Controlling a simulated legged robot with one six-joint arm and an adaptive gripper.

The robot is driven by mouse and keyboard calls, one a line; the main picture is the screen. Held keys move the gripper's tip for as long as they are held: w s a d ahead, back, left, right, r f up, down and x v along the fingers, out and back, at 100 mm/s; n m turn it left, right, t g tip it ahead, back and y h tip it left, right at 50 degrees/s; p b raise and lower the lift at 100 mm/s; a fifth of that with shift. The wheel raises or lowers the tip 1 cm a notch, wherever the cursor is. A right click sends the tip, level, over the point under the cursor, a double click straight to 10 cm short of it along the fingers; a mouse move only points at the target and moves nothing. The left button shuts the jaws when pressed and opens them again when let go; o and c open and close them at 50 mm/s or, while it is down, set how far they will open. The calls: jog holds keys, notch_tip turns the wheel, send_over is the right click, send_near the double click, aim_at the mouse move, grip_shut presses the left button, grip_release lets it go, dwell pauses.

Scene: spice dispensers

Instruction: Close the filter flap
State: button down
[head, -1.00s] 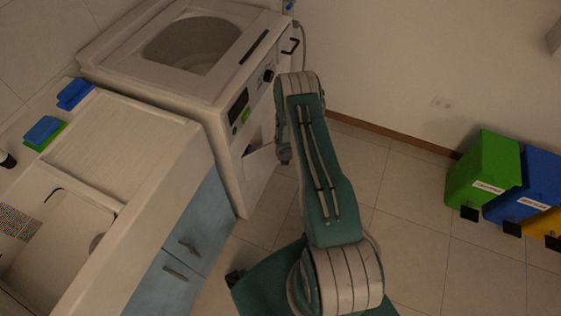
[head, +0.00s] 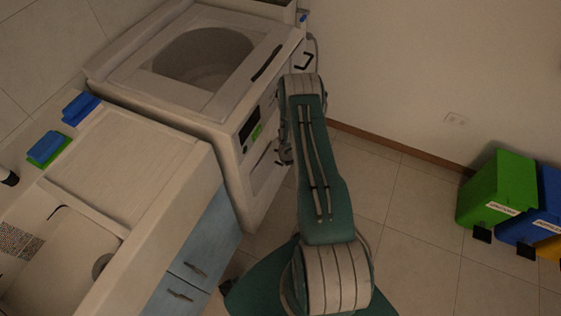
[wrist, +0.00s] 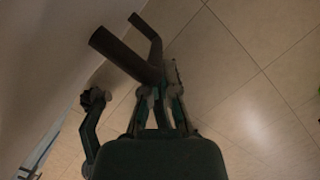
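The white washing machine (head: 228,140) stands at the upper middle of the head view. Its filter flap (head: 263,170) is low on the front face and looks close to flush, but I cannot tell if it is fully shut. My gripper (head: 284,152) hangs beside the flap, close to the front face; touching or apart is unclear. The pale front face (wrist: 50,60) is on the left there.
A dark bent bar (wrist: 130,52), perhaps a handle, sticks out beyond the fingers. Blue cabinets (head: 205,245) and a counter (head: 125,155) stand left of the machine. Green (head: 497,190) and blue (head: 535,210) bins stand at the right. The tiled floor (head: 410,210) between is clear.

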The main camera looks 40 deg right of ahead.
jog(key=shift+w+a, duration=0.15)
jog(key=shift+w, duration=0.4)
